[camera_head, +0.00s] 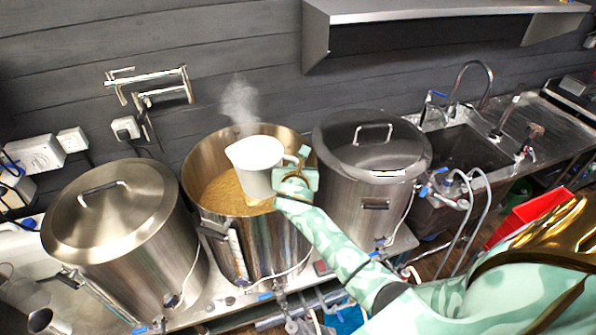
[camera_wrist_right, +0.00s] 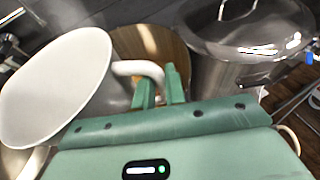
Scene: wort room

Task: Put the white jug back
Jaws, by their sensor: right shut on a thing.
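The white jug (camera_head: 256,164) is over the open middle kettle (camera_head: 190,178) in the head view, looking roughly upright with a slight tilt. In the wrist view the jug (camera_wrist_right: 52,88) fills the left side, its wide mouth towards the camera. My right gripper (camera_head: 296,178) is shut on the jug's handle; its green fingers close around the handle in the wrist view (camera_wrist_right: 160,88). The kettle holds a tan, grainy mash, and steam rises behind the jug. Whether the jug holds anything cannot be told. My left gripper is not in view.
A lidded kettle (camera_head: 112,225) stands at left and another lidded kettle (camera_head: 372,190) at right, close to the open one. A folding pot-filler tap (camera_head: 150,85) is on the wall. A sink (camera_head: 465,160) and a red bin (camera_head: 525,215) lie to the right.

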